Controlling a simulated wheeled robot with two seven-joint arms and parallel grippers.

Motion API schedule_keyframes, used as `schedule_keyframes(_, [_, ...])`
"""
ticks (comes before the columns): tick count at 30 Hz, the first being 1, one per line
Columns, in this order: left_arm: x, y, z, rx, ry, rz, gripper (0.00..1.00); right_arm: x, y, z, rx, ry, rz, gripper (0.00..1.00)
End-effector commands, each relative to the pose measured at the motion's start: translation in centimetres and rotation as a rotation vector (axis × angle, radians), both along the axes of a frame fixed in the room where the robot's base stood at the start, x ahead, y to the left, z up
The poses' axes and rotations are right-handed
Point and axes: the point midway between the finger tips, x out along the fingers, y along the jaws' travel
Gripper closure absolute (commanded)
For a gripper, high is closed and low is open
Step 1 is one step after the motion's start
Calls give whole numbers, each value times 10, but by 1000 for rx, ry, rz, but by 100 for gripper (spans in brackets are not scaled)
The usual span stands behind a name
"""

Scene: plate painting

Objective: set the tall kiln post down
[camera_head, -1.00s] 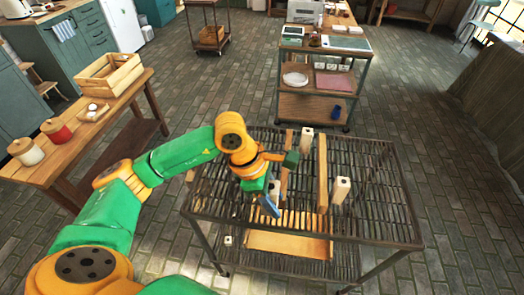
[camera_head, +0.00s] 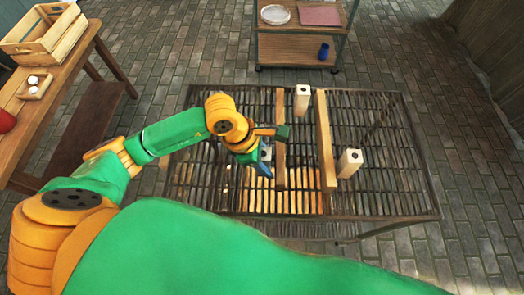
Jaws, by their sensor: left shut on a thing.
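My left gripper (camera_head: 264,160) is shut on a pale post, which I take to be the tall kiln post (camera_head: 266,152), over the left-middle part of the slatted metal rack (camera_head: 400,190). Only a small part of the held post shows between the fingers, so I cannot tell whether its foot touches the slats. Two other pale square posts with dark holes in their tops stand upright on the rack: one at the back (camera_head: 302,98) and one on the right (camera_head: 349,163). My right gripper is not in view.
Two long wooden bars, a left one (camera_head: 280,150) and a right one (camera_head: 325,140), run front to back on the rack. The left bar is close beside my gripper. A wooden crate (camera_head: 43,35) sits on a bench at left.

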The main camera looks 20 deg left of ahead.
Motion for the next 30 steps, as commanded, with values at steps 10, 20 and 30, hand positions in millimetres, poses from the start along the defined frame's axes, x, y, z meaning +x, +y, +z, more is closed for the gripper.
schedule_keyframes(10, [-3, -2, -5, 0, -1, -1, 26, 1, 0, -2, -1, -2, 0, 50])
schedule_keyframes(20, [-2, -1, -3, 1, -2, 0, 25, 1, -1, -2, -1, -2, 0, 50])
schedule_keyframes(30, [-8, 22, 54, 1, -10, 1, 25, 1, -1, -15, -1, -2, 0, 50])
